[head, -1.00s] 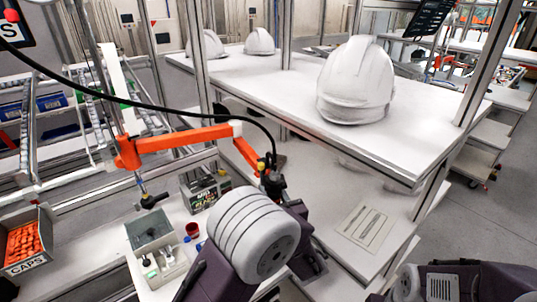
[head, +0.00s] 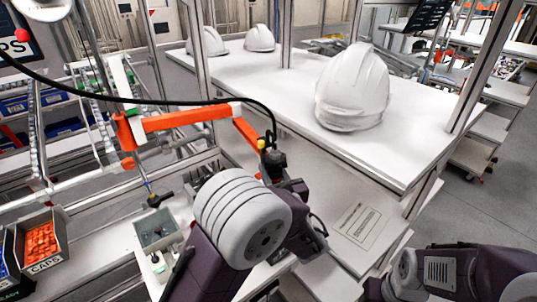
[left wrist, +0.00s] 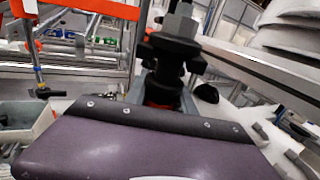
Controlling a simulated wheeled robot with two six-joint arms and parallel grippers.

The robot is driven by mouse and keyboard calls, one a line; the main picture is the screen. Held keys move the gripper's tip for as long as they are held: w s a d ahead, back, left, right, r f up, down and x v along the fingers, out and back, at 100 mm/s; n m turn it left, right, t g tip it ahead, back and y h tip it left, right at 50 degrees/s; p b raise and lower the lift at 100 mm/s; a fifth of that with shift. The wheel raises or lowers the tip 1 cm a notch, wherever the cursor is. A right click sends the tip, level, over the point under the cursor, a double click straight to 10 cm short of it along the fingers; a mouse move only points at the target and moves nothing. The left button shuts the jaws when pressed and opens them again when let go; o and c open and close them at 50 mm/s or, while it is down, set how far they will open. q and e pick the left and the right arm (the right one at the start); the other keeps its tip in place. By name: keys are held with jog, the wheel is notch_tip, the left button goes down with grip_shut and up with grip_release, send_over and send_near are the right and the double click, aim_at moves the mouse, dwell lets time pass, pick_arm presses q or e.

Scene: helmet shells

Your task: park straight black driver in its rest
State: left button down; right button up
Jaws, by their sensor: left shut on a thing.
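The straight black driver (head: 275,160) hangs under the end of the orange jointed arm, with a black cable running from its top. It looks roughly upright. My left gripper (head: 290,187) is shut on it, its fingers mostly hidden behind my own forearm. In the left wrist view, the black driver (left wrist: 172,52) stands between the grey fingers of my left gripper (left wrist: 164,88), and its lower end is hidden. I cannot make out its rest for certain. My right arm enters at the lower right, but its gripper is outside the view.
The orange arm (head: 175,122) spans the left bench. Another dark tool (head: 160,198) hangs there above a grey bin (head: 157,233). A caps box (head: 43,258) stands at left. A white helmet shell (head: 352,88) sits on the raised white shelf (head: 285,85), whose edge is close to the driver.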

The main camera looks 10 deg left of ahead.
pick_arm(q)
jog(key=shift+r, duration=0.5)
jog(key=shift+s+f, duration=0.1)
pick_arm(e)
jog(key=shift+r, duration=0.3)
pick_arm(q)
jog(key=w+a, duration=0.1)
jog(key=a, duration=0.1)
jog(key=w+a+b, duration=0.1)
jog(key=w+a, duration=0.1)
jog(key=shift+a+f, duration=0.1)
jog(key=shift+a, duration=0.05)
pick_arm(e)
jog(key=shift+f, duration=0.6)
pick_arm(q)
jog(key=shift+s+b, duration=0.15)
jog(key=shift+b, duration=0.2)
pick_arm(e)
jog(key=shift+f, duration=0.15)
